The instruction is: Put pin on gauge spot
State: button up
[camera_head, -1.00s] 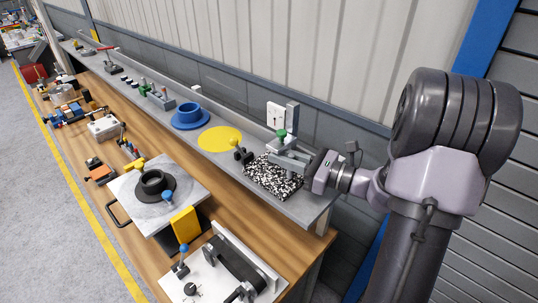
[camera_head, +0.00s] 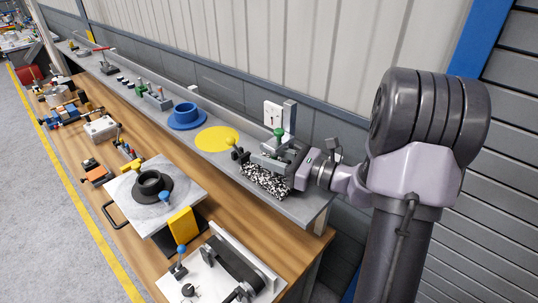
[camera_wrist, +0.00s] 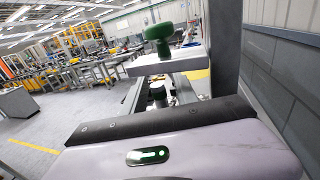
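The gauge stand (camera_head: 289,117) has an upright post and a green knob (camera_head: 278,132), above a black-and-white speckled plate (camera_head: 262,182) on the grey shelf. The green knob is large in the wrist view (camera_wrist: 158,34), on a light arm. My gripper (camera_head: 270,163) reaches in from the right, low over the speckled plate and under the knob. In the wrist view its two fingers (camera_wrist: 160,92) are apart, with a dark upright peg (camera_wrist: 157,94) between them. The peg may be the pin; its lower end is hidden, and I see gaps beside it.
A yellow disc (camera_head: 216,138) and a blue flanged ring (camera_head: 186,118) lie farther along the shelf. A black-knobbed clamp (camera_head: 237,155) stands left of the speckled plate. A wall runs behind. The wooden bench in front holds fixtures and a plate with a black ring (camera_head: 149,181).

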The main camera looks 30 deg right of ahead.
jog(key=v, duration=1.2)
jog(key=shift+r, duration=0.25)
jog(key=s+a+n+g, duration=0.3)
jog(key=a+n+g, duration=0.15)
jog(key=a, duration=0.25)
jog(key=s+a+n+g+h, duration=0.1)
jog(key=s+a+n+g, duration=0.15)
jog(key=a+n, duration=0.4)
jog(key=s+a+n+g, duration=0.25)
jog(key=a+g, duration=0.25)
jog(key=a, duration=0.3)
jog(key=s+a+r+n+t+h, duration=0.25)
jog(key=s+n+h, duration=0.4)
jog(key=n, duration=0.45)
notch_tip(320, 180, down, 14)
jog(key=b, duration=1.3)
jog(key=shift+w+d+r+h, duration=0.2)
jog(key=shift+w+d+h, duration=0.15)
jog(key=shift+d+h, duration=0.1)
